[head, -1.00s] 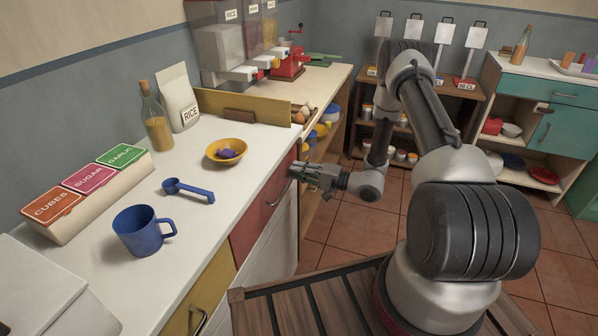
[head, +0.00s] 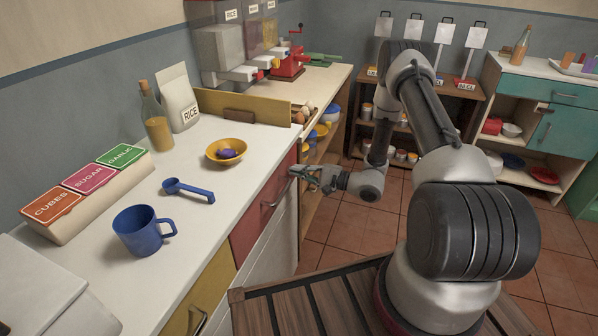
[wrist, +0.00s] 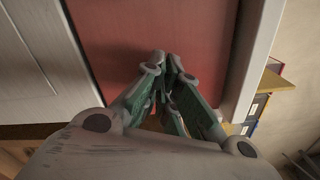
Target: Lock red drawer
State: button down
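The red drawer (head: 262,207) is in the counter front, with its face flush as far as I can see. The fingers hide any lock there.
A yellow drawer (head: 212,290) is nearer. On the counter are a blue mug (head: 140,232), a blue scoop (head: 188,188) and a yellow bowl (head: 226,152). An open shelf (head: 322,165) stands just beyond the red drawer. The floor (head: 325,225) beside it is clear.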

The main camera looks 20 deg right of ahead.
jog(key=m, duration=1.3)
jog(key=shift+m, duration=0.3)
dwell(0.4)
jog(key=c, duration=1.7)
grip_release()
jog(key=v, duration=1.2)
